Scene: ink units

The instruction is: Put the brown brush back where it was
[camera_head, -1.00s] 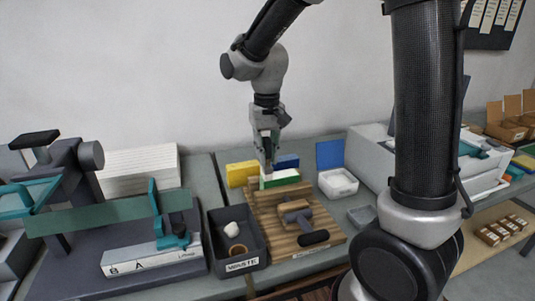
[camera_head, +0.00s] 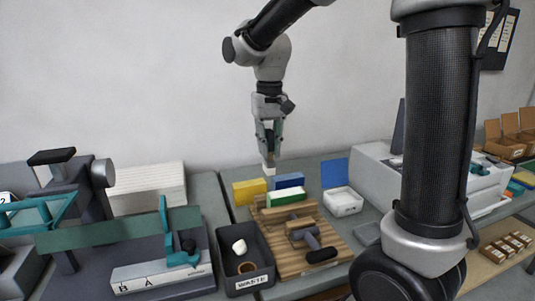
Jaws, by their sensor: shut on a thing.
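My gripper (camera_head: 269,150) points down above the back of the table, behind the yellow block (camera_head: 248,192) and the blue block (camera_head: 288,181). It is shut on a small pale thing (camera_head: 268,173) that shows just below the fingertips. The fingers hide most of it, and I cannot tell whether it is the brown brush. I cannot tell whether that tool is a brush.
A green and white block (camera_head: 284,198) lies at the board's back edge. A dark waste bin (camera_head: 248,282) holds small items left of the board. An open white box with a blue lid (camera_head: 334,173) stands to the right. A press-like device (camera_head: 90,185) fills the left.

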